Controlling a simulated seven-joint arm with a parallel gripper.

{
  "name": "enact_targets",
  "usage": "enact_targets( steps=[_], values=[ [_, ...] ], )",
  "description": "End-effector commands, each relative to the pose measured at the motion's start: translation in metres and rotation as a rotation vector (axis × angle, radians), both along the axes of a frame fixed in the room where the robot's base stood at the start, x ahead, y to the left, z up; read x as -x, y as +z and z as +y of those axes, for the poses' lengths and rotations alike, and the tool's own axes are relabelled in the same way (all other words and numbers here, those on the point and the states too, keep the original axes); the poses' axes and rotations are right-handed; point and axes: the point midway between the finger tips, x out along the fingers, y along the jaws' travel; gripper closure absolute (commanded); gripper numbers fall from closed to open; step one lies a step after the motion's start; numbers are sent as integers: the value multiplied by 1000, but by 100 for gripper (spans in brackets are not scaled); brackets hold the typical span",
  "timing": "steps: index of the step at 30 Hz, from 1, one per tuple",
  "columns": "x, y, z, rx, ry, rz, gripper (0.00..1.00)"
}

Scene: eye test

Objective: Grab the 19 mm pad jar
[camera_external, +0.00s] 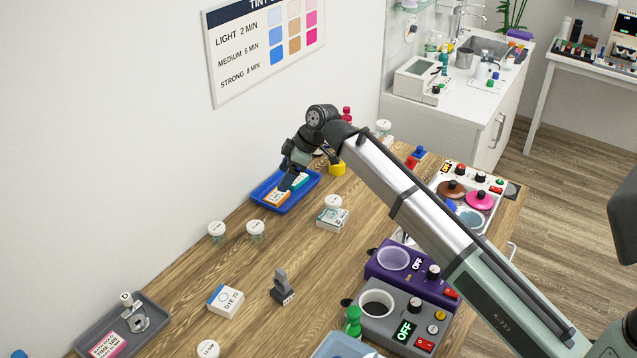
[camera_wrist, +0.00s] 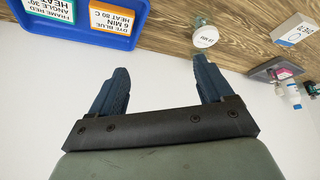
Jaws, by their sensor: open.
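Several small white-lidded jars stand on the wooden table, and their labels are too small to read surely, so I cannot tell which is the 19 mm pad jar. Two stand near the wall, a left jar (camera_external: 217,230) and a right jar (camera_external: 255,231). Another jar (camera_external: 332,203) stands behind a small white box, and one jar (camera_external: 207,350) is at the front edge. In the wrist view one jar (camera_wrist: 205,37) shows beyond the right finger, its label upside down. My gripper (camera_external: 288,182) is open and empty, above the blue tray; its fingers (camera_wrist: 160,72) also show in the wrist view.
The blue tray (camera_external: 258,198) holds orange and teal labelled cards. A DYE box (camera_external: 226,300), a grey stand (camera_external: 283,287) and a grey tray (camera_external: 160,318) are nearer the front. Purple and grey heater units (camera_external: 410,270) stand at the right. The wall is close behind the gripper.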

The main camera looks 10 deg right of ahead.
Motion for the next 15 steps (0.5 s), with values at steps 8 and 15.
enact_targets(
  steps=[8,15],
  values=[
    [65,-14,43,99,169,41,20],
    [72,-33,55,112,189,48,20]
  ],
)
